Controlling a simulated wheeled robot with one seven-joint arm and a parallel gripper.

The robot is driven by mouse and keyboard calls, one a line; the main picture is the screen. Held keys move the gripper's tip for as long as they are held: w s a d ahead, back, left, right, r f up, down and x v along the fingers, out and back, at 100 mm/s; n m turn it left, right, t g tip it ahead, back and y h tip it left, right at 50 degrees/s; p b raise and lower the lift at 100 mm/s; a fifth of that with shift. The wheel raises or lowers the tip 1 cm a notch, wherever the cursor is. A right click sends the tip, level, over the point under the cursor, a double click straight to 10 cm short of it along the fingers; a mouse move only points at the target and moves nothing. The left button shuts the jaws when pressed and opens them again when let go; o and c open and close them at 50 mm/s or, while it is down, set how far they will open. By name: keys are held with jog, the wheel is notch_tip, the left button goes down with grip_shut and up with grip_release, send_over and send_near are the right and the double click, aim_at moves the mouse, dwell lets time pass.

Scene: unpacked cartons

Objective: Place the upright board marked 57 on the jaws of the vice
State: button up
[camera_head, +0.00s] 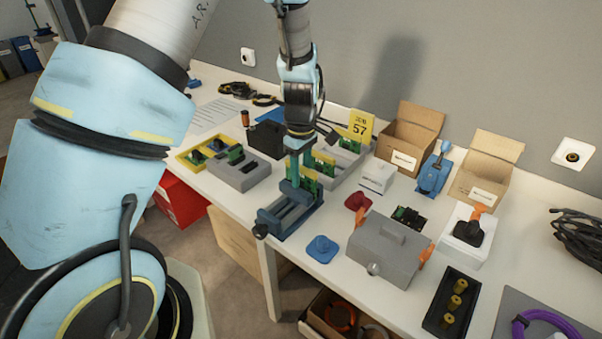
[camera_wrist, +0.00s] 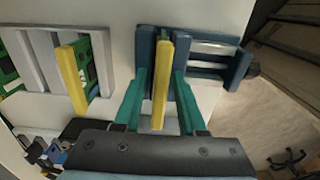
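The blue-grey vice (camera_head: 290,212) stands at the table's front edge; its jaws and bars also show in the wrist view (camera_wrist: 215,72). A green board with a yellow top edge (camera_head: 309,185) stands upright at the vice jaws; the wrist view shows its yellow edge (camera_wrist: 161,85). No number is readable on it. My gripper (camera_head: 299,166) is over the vice, its teal fingers (camera_wrist: 160,90) on either side of this board, with a visible gap at the left finger. The board's foot is hidden. A yellow card reading "JOB 57" (camera_head: 360,127) stands behind the grey rack.
The grey rack (camera_head: 345,178) behind the vice holds other yellow-edged boards (camera_wrist: 73,78). A second grey holder (camera_head: 243,180) is to the left. A blue puck (camera_head: 322,249), red piece (camera_head: 357,201) and grey box (camera_head: 385,250) lie to the right. Open cartons (camera_head: 410,135) stand behind.

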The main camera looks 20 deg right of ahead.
jog(key=shift+o, duration=0.3)
notch_tip(320, 180, up, 12)
jog(key=shift+r+b, duration=0.15)
jog(key=shift+b, duration=0.65)
jog(key=s+a+m, duration=0.2)
jog(key=a+m, duration=0.1)
jog(key=a, duration=1.2)
jog(key=s+a+m+t, duration=0.1)
jog(key=a+m, duration=0.3)
jog(key=a, duration=1.1)
jog(key=shift+s+r+t, duration=0.3)
jog(key=shift+s+r, duration=0.05)
jog(key=shift+s, duration=0.2)
